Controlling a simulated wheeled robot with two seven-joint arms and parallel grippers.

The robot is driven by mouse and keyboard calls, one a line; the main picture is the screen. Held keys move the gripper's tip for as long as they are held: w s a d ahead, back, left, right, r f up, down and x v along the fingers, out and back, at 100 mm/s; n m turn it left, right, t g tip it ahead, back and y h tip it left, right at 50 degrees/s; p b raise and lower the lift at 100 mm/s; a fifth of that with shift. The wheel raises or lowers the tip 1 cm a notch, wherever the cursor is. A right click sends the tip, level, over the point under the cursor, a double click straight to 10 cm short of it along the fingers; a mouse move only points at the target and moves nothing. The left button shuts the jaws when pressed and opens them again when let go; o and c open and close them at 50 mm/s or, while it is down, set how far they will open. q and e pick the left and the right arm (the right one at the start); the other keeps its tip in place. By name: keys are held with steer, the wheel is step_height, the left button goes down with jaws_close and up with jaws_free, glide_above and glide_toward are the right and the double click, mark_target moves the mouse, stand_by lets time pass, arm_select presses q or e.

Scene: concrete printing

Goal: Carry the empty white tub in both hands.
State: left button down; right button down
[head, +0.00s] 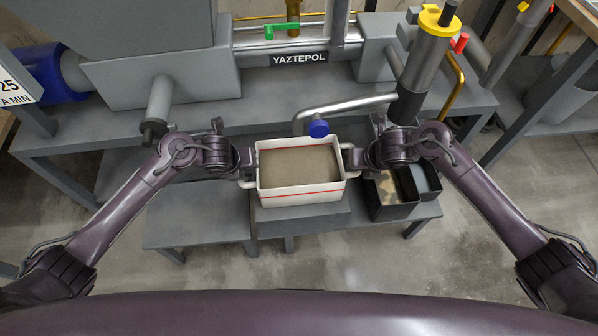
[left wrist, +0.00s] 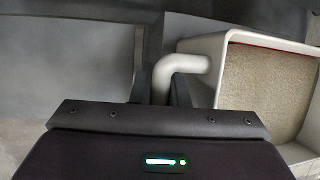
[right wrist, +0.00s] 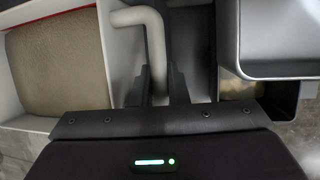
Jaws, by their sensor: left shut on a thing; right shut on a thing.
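The white tub (head: 301,197) is in the middle of the head view, with a red line around its inside. A flat grey-beige material (head: 300,166) covers its inside, so it does not look empty. My left gripper (head: 246,169) is shut on the tub's left handle, which shows as a bent white bar (left wrist: 182,63) in the left wrist view. My right gripper (head: 354,160) is shut on the right handle, seen in the right wrist view (right wrist: 152,35). The tub looks about level over a low grey step (head: 305,219); I cannot tell whether it touches it.
A low grey bench (head: 195,222) lies at left. The grey machine (head: 165,75) fills the back. Concrete floor in front is clear.

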stand_by(0.9)
arm_select(q)
steer(key=shift+w+r, duration=0.25)
steer(key=shift+r, duration=0.1)
arm_select(e)
steer(key=shift+w+r, duration=0.2)
steer(key=shift+r, duration=0.15)
steer(key=shift+w, duration=0.1)
